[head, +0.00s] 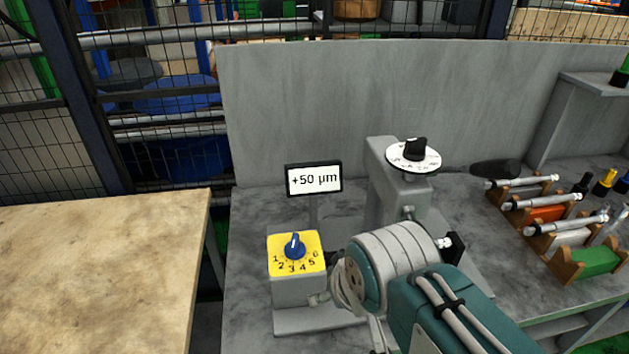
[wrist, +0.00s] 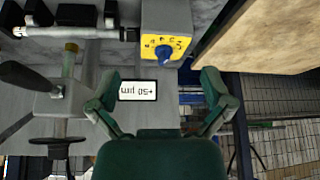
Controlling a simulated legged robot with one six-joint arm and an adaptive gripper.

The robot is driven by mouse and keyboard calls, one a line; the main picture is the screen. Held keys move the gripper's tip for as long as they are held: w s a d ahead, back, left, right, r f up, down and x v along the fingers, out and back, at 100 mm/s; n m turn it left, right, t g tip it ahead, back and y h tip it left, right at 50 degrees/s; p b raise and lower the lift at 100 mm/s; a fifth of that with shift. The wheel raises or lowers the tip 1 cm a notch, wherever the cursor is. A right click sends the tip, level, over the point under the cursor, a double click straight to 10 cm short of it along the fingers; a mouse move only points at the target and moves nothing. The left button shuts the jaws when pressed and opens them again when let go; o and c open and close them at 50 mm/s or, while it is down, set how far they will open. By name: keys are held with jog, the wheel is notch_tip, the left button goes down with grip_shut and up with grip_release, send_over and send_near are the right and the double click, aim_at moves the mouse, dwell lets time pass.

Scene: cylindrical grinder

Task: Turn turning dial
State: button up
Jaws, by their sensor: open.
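A blue dial knob (head: 294,246) with a white pointer mark sits on a yellow plate (head: 312,240) numbered 1 to 6, on top of a grey box. Its mark points up, on the far side from the lower numbers. The blue knob (wrist: 166,52) is also in the wrist view at the top, beyond the fingertips and not touched. A second dial, a black knob (head: 415,148) on a white marked disc, tops the grey column behind. My gripper (wrist: 159,76) is open and empty, its green fingers wide apart. In the head view my arm hides much of the gripper.
A small display (head: 314,180) reading "+50 µm" stands behind the yellow plate. Wooden racks with silver shafts (head: 543,203) are at the right. A wooden tabletop (head: 100,265) is at the left, and a grey panel (head: 400,95) stands behind.

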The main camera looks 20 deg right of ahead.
jog(key=shift+c, duration=0.3)
jog(key=c, duration=0.5)
jog(key=shift+w+r, duration=0.2)
jog(key=shift+w, duration=0.15)
jog(key=shift+c, duration=0.2)
jog(key=m+g, duration=0.5)
jog(key=g, duration=0.1)
send_over(294, 239)
notch_tip(294, 239, down, 3)
jog(key=shift+w+r, duration=0.1)
notch_tip(294, 239, down, 11)
jog(key=shift+r, duration=0.2)
grip_shut()
